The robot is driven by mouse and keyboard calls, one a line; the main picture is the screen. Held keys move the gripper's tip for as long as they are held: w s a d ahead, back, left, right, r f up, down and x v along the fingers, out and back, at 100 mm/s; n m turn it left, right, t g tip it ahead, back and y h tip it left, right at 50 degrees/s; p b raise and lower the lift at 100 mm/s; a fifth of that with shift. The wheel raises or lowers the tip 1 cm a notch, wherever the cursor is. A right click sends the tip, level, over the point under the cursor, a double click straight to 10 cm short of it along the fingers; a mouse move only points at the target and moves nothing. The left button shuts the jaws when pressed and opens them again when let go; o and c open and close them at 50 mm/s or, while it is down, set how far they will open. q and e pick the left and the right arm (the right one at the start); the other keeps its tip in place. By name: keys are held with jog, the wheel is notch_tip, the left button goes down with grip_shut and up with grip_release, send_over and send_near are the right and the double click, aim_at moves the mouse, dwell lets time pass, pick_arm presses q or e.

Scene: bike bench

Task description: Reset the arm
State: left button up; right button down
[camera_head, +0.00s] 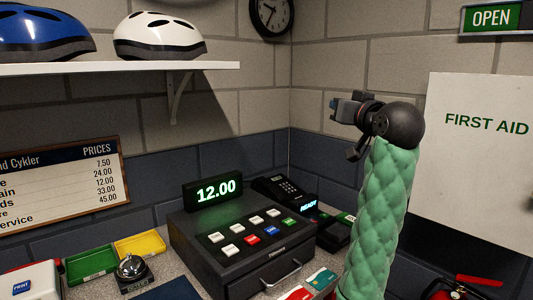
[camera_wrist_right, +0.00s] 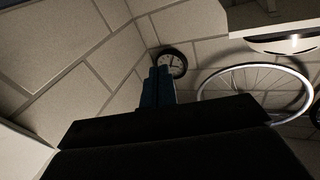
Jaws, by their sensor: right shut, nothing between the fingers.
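The shop sign (camera_head: 491,18) is at the top right of the head view, on the wall above the first aid cabinet. Its green face reads OPEN, and its right part is cut off by the frame's edge. My right gripper (camera_head: 344,108) is raised in front of the wall corner, left of the sign and lower in the picture, clear of it. Its fingers are shut and empty; in the wrist view the closed fingertips (camera_wrist_right: 158,86) point toward the wall clock. The sign does not show in the wrist view. My left gripper is not in view.
The white first aid cabinet (camera_head: 480,160) is right of my right arm. The cash register (camera_head: 245,235), card terminal (camera_head: 278,190) and bell (camera_head: 131,270) stand on the counter below. A wall clock (camera_head: 271,15) and helmet shelf (camera_head: 120,68) are above. A bicycle wheel (camera_wrist_right: 206,96) shows in the wrist view.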

jog(key=s+a+f+g+h, duration=0.15)
jog(key=s+f, duration=0.25)
jog(key=f, duration=1)
jog(key=s+f+g+h+p, duration=0.1)
jog(key=s+f+g, duration=0.25)
jog(key=f, duration=1.05)
jog(key=s+f+g+h, duration=0.15)
jog(key=s+f, duration=0.25)
jog(key=f, duration=1)
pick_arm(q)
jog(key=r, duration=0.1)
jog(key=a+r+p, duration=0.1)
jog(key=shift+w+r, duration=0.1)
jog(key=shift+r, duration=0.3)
pick_arm(e)
jog(key=s+a+f+g, duration=0.1)
jog(key=s+f+g, duration=0.8)
jog(key=s+f, duration=2.1)
jog(key=s, duration=0.3)
jog(key=shift+s+a, duration=0.2)
jog(key=shift+a, duration=0.2)
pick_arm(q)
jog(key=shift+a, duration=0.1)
pick_arm(e)
jog(key=shift+r, duration=0.1)
